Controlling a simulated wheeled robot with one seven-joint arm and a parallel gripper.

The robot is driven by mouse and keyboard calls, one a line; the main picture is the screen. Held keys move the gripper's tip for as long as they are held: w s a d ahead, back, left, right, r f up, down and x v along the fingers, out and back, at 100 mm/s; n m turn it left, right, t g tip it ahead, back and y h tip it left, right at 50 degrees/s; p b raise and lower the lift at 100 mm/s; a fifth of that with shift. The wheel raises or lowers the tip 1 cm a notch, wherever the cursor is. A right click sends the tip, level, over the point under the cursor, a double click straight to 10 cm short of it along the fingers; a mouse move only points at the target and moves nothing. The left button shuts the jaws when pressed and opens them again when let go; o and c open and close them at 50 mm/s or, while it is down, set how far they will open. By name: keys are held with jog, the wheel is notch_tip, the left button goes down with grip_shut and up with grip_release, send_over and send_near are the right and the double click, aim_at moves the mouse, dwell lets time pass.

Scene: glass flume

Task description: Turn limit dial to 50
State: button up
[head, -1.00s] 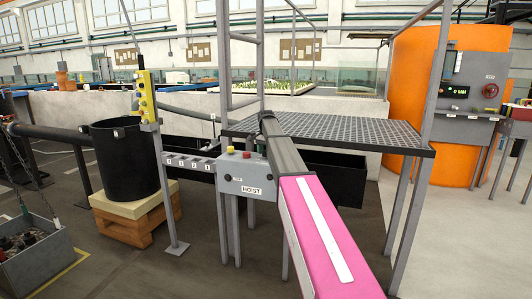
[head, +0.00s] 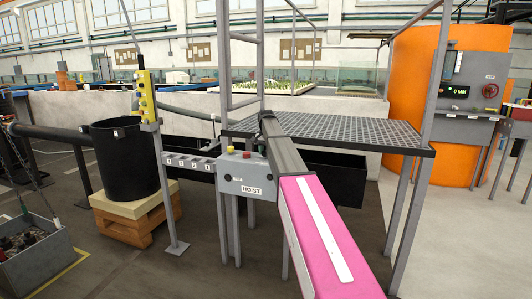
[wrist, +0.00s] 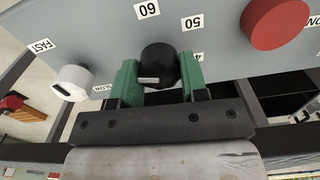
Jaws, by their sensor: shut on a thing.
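The limit dial (wrist: 158,62) is a black knob on a grey panel in the wrist view, with a short white mark on its face. My gripper (wrist: 160,76) has its green fingers shut on the dial, one on each side. The labels 60 (wrist: 147,10) and 50 (wrist: 192,22) show upside down above the dial. A third label, starting with 4, is partly hidden by the right finger. I cannot tell which number the dial points to. In the head view my arm hides the gripper and dial.
A white knob (wrist: 72,82) between FAST and SLOW labels is left of the dial. A large red button (wrist: 274,22) is to its right. In the head view, the grey HOIST box (head: 233,187) stands beside the grated platform (head: 350,132) and a yellow pendant (head: 147,95).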

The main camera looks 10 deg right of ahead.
jog(key=n, duration=0.4)
jog(key=shift+n, duration=0.3)
jog(key=shift+a+n, duration=0.1)
jog(key=shift+n, duration=1.9)
jog(key=o, duration=0.9)
jog(key=shift+r, duration=0.1)
notch_tip(320, 180, up, 11)
jog(key=shift+f, duration=0.2)
